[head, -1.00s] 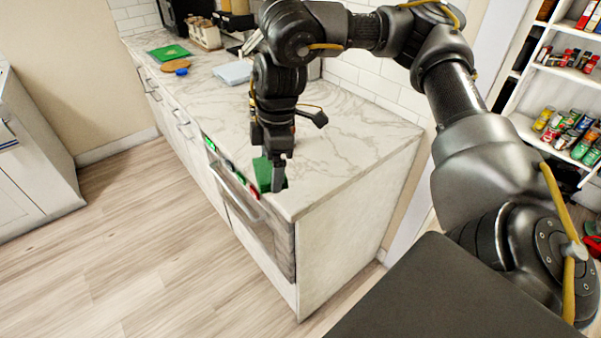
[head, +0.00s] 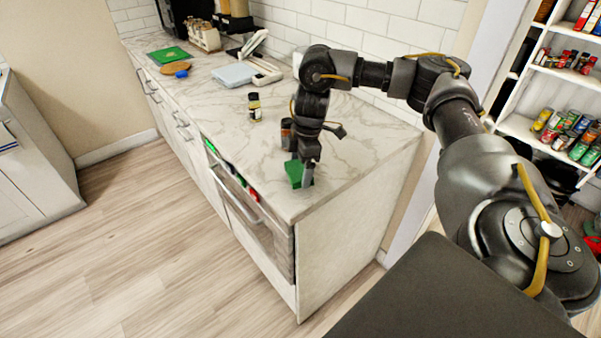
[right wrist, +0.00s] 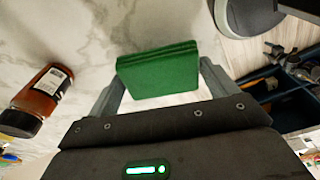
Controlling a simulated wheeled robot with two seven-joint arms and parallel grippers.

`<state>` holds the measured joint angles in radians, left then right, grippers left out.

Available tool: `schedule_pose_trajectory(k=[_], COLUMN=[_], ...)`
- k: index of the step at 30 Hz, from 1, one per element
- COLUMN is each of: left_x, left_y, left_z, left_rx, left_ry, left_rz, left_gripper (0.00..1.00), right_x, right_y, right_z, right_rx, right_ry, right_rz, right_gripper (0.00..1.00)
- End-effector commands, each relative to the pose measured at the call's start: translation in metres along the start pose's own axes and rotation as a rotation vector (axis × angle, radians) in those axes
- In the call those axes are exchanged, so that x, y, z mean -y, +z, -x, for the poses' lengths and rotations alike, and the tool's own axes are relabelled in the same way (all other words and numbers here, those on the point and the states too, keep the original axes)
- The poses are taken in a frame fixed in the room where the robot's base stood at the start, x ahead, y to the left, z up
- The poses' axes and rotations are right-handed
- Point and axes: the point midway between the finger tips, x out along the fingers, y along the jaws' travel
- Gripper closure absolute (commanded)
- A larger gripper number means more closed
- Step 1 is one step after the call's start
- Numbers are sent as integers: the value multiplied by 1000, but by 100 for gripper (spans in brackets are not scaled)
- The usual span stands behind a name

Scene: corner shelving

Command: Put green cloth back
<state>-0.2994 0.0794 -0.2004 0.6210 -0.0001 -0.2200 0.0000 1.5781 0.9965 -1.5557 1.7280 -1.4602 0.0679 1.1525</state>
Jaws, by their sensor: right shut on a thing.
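The green cloth (head: 294,172) is folded into a small block over the near end of the marble counter (head: 350,150). In the right wrist view the cloth (right wrist: 158,70) sits between the two fingers, its folded layers showing along the top. My right gripper (head: 304,180) is shut on the cloth, close above the countertop; I cannot tell whether the cloth touches the counter. The fingers hide part of the cloth in the head view. My left gripper is not in view.
A small dark-capped jar (head: 255,107) stands on the counter, and a reddish-brown jar (head: 286,133) stands just behind my gripper. A green board (head: 170,53) and a pale blue box (head: 234,73) lie farther back. Shelves with cans (head: 567,130) are at right.

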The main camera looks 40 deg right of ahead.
Motion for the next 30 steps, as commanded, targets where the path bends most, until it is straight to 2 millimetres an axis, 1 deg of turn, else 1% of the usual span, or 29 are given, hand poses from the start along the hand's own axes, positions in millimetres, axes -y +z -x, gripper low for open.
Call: schedule_pose_trajectory(k=[1,5,14,18,19,21,22,30], left_x=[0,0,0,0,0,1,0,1], left_y=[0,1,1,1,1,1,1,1], left_z=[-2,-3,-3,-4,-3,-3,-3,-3], left_rx=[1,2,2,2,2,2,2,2], left_ry=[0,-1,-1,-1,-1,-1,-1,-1], left_rz=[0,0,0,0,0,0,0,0], left_gripper=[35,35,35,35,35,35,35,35], right_x=[2,2,1,1,1,1,1,1], right_y=[1,3,3,3,3,3,3,3], right_z=[-11,-24,-25,-29,-29,-28,-28,-26], right_rx=[1,1,0,0,0,0,0,0], right_ry=[-6,-4,-1,-2,-2,-2,-2,0], right_rz=[0,0,1,1,1,1,1,2], right_gripper=[39,39,39,39,12,3,0,0])
